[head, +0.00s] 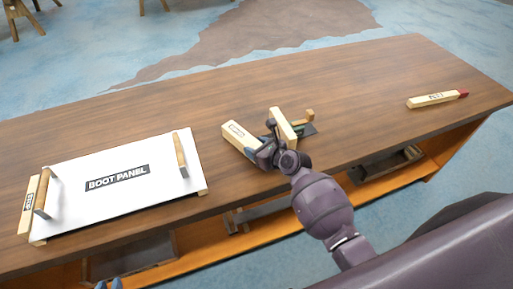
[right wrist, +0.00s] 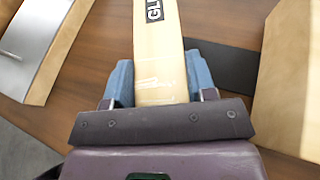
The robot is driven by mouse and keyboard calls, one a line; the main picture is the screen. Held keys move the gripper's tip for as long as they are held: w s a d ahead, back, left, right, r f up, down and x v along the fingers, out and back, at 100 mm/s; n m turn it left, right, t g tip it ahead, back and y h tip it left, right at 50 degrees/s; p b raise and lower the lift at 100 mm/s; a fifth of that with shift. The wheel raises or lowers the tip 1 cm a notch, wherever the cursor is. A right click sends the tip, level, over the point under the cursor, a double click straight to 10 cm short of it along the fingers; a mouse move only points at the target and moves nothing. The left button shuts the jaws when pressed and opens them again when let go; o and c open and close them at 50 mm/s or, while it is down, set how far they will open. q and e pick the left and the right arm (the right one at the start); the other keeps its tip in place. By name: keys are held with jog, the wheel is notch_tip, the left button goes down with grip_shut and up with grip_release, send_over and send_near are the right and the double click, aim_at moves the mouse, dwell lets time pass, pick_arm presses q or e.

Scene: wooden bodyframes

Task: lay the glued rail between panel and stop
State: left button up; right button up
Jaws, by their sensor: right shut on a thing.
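The white panel (head: 150,180) marked "BOOT PANEL" lies flat on the bench at left, with a wooden handle near each side. A labelled wooden strip (head: 29,207) lies along its left edge; its label is too small to read. The pale wooden rail (head: 236,131) is right of the panel. My right gripper (head: 264,152) is shut on its near end. In the right wrist view the rail (right wrist: 156,60) sits between blue fingers, its label starting "GLU".
A wooden block (head: 281,124) stands just right of my right gripper, beside a dark plate (head: 308,131) and a small wooden piece (head: 309,115). A labelled stick with a red tip (head: 434,100) lies at right. The bench (head: 365,115) is clear between them.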

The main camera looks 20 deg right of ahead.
jog(key=o, duration=1.1)
jog(key=shift+f, duration=0.1)
